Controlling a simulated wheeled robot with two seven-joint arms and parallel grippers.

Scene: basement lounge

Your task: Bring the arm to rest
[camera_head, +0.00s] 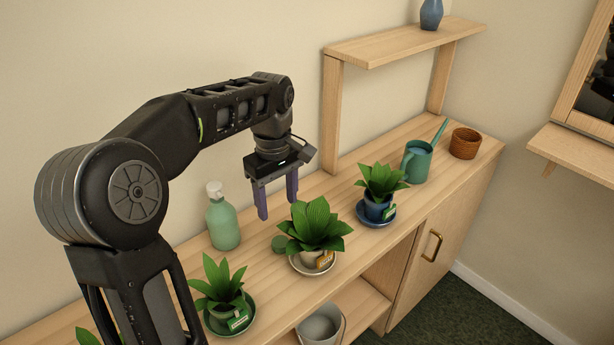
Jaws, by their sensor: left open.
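My left arm comes in from the left and reaches over a wooden sideboard (400,241). My left gripper (277,205) hangs fingers down above the sideboard top, behind the middle potted plant (317,226). Its two purple fingers are apart and nothing shows between them. A green bottle with a white cap (223,222) stands to the left of the fingers. My right gripper is not in view.
Potted plants on saucers stand along the front: one in a blue pot (378,208), one at front left (221,288). A teal watering can (417,162) and brown pot (465,143) stand at right. A raised shelf (405,45) rises behind. A bucket (321,327) sits below.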

